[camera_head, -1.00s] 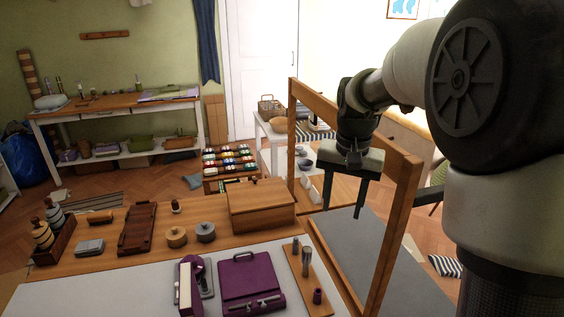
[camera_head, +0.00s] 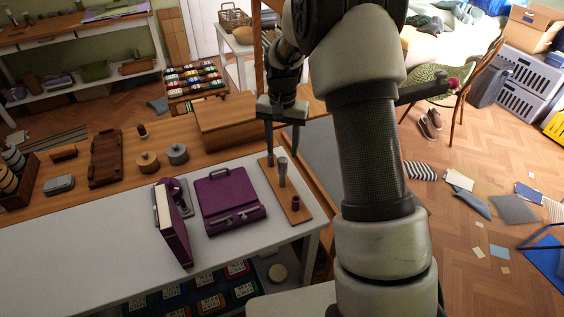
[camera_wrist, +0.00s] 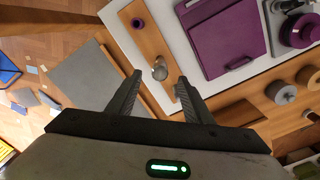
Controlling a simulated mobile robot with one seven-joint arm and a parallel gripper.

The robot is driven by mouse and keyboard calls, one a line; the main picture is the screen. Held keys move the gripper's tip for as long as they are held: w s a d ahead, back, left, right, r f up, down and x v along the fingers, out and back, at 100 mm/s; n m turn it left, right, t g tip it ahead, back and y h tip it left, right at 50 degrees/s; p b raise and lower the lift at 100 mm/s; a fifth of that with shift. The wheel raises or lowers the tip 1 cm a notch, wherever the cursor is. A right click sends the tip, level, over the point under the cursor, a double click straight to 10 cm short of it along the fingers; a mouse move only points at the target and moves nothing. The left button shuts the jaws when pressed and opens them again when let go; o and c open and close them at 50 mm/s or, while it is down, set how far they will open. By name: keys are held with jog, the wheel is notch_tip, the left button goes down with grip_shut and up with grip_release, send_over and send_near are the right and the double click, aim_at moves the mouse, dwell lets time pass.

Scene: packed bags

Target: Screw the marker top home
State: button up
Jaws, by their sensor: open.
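A narrow wooden strip (camera_head: 304,216) lies at the right end of the white table section. My gripper (camera_head: 282,146) points down near the strip's far end, open and empty. In the wrist view, the metal cylinder (camera_wrist: 160,70) shows between the fingertips (camera_wrist: 160,76), and the purple piece (camera_wrist: 138,23) lies beyond them.
A purple clipboard-like case (camera_head: 228,200) lies left of the strip, with an upright purple-and-white book-like object (camera_head: 172,225) beside it. A wooden box (camera_head: 225,122) stands behind. A wooden frame post is close behind my gripper. The white tabletop's front left (camera_head: 90,255) is clear.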

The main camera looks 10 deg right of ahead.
aim_at(282, 160)
notch_tip(282, 160, down, 7)
jog(key=shift+f, duration=0.1)
jog(key=shift+c, duration=0.4)
jog(key=c, duration=1)
jog(key=shift+m, duration=1.7)
jog(key=shift+w+a+m, duration=0.1)
jog(key=shift+m, duration=1.7)
